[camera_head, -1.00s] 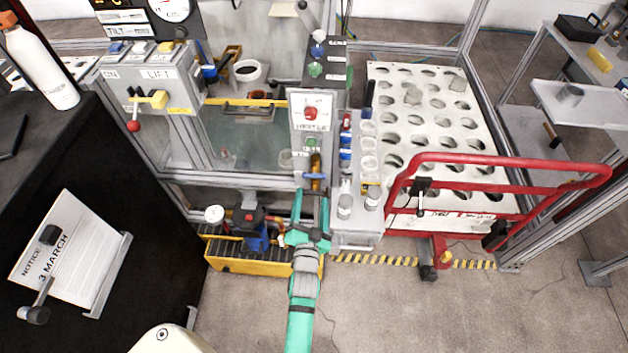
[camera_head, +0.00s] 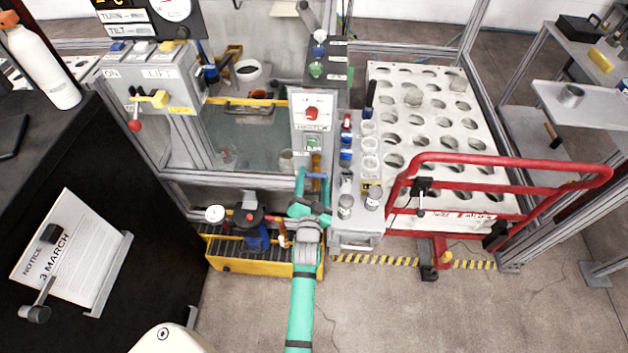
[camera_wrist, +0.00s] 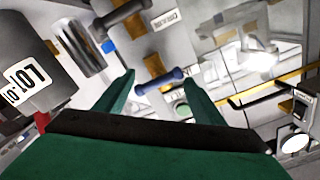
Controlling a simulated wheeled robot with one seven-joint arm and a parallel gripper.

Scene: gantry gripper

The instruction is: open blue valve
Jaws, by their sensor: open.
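The blue valve shows as a short blue bar handle (camera_head: 315,175) at the lower end of the narrow panel with the red knob. In the wrist view the blue handle (camera_wrist: 160,81) lies slantwise between my two fingertips, with a finger close to each of its ends. My gripper (camera_head: 313,181) is green and open, reaching up from below with its fingers on either side of the handle. It also shows in the wrist view (camera_wrist: 159,78). I cannot tell whether either finger touches the handle.
A green button (camera_head: 313,143) and red knob (camera_head: 312,112) sit above the handle. A grey ledge with several small jars (camera_head: 345,205) is close on the right. A yellow crate (camera_head: 240,265) stands below left. A red cart rail (camera_head: 500,160) is farther right.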

